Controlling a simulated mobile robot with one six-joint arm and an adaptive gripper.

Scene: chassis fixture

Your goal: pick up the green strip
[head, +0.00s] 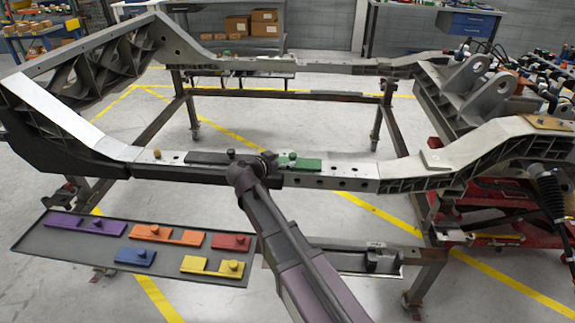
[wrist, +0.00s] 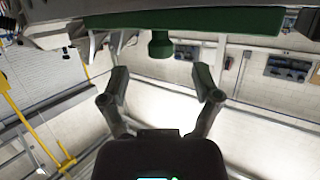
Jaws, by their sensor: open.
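The green strip (head: 306,164) lies on the near beam of the chassis frame, with a green knob standing on it. In the wrist view the strip (wrist: 200,20) crosses the top of the picture, and its knob (wrist: 161,45) points down in the picture toward the space between my fingers. My gripper (wrist: 162,80) is open and empty. Its two fingers stand apart on either side of the knob's line, with a visible gap to the knob. In the head view my arm partly covers the gripper and the beam just left of the strip.
A dark strip (head: 207,158) lies on the same beam to the left. A grey tray (head: 70,251) at lower left holds purple, orange, red, blue and yellow strips. The beam right of the green strip is bare with holes. Metal castings (head: 470,85) stand at the right.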

